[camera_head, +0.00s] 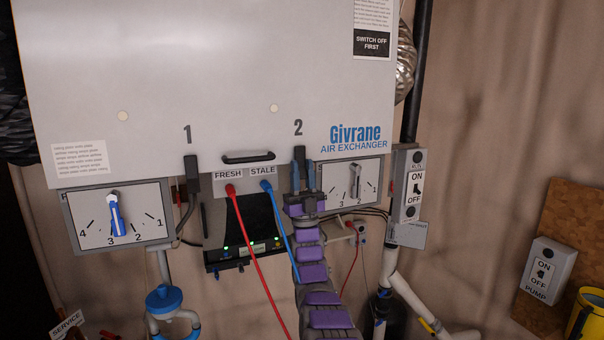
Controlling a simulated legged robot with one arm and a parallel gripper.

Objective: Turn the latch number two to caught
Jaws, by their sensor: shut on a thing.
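Latch number two (299,155) is a dark upright lever at the lower edge of the white air exchanger cabinet, just below the printed "2". My gripper (303,176) comes up from below and is shut on this latch, with one finger at each side. The latch's top shows above the fingers; its lower part is hidden between them. Latch number one (191,173) is a similar dark lever under the printed "1", to the left, and nothing touches it.
A black handle (247,157) sits between the latches. Red (244,232) and blue (277,222) cables hang from the FRESH and STALE sockets, the blue one close beside my arm. Dial panels (148,230) (370,183) flank the latches. An ON/OFF switch box (407,185) is at the right.

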